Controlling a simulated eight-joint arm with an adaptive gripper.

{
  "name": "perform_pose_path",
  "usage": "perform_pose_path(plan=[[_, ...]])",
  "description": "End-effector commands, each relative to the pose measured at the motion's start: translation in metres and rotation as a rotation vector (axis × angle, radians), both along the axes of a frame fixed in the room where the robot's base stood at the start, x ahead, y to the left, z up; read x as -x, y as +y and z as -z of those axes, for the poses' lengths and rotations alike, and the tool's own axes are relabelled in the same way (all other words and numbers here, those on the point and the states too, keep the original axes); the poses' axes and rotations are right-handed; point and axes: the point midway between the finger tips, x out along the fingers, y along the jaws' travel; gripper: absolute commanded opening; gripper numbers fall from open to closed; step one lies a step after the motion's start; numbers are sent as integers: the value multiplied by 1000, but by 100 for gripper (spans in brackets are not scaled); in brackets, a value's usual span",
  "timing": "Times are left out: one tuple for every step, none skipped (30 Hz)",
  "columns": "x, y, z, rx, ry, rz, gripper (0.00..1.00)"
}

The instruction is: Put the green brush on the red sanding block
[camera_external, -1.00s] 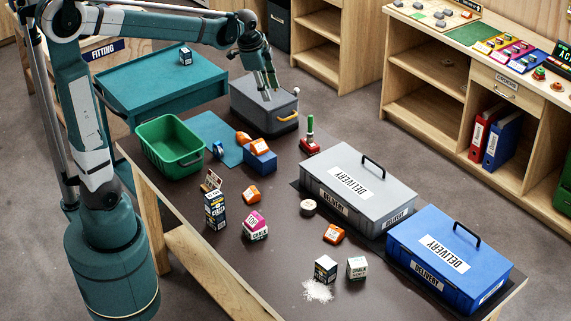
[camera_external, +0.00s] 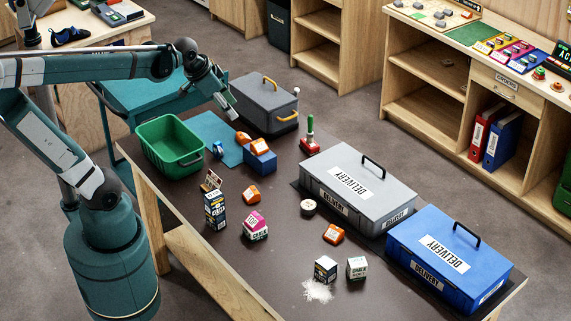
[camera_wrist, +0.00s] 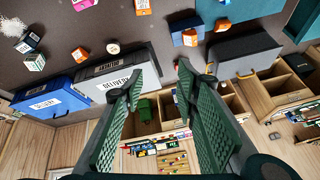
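The red sanding block (camera_external: 310,146) sits on the dark table, left of the grey delivery box's back corner. The green brush (camera_external: 310,125) is upright at the block, its green end up with a pale part below. It looks to be standing on the block, though I cannot tell from this angle whether it rests on top or just behind. My gripper (camera_external: 226,106) is in the air to the left of them, above the teal mat and near the grey toolbox, apart from both. In the wrist view my gripper (camera_wrist: 158,78) has its fingers wide apart with nothing held between them.
A grey toolbox (camera_external: 262,108), a green bin (camera_external: 168,150) and a blue block (camera_external: 260,162) are near my gripper. Grey (camera_external: 375,205) and blue (camera_external: 425,240) delivery boxes fill the table's right side. Chalk boxes and orange items lie in the middle and front.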

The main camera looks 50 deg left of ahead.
Motion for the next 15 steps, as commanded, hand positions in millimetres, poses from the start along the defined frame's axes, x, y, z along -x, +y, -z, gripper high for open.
perform_pose_path(plan=[[10, -1, 3, 13, -10, -21, 31], [15, -2, 4, 21, -16, -35, 31], [21, -2, 6, 32, -24, -54, 31], [26, -3, 8, 42, -31, -68, 31], [30, -3, 9, 50, -37, -82, 31], [37, -4, 12, 62, -44, -101, 31], [41, -4, 14, 71, -50, -113, 31], [46, -5, 16, 80, -56, -128, 31], [51, -6, 19, 93, -65, -145, 31], [55, -6, 21, 101, -71, -158, 31], [59, -6, 22, 110, -76, -170, 31], [64, -7, 25, 120, -82, -185, 31], [67, -7, 26, 129, -88, -197, 31], [70, -7, 28, 135, -92, -206, 31], [73, -8, 30, 144, -98, -218, 31]])
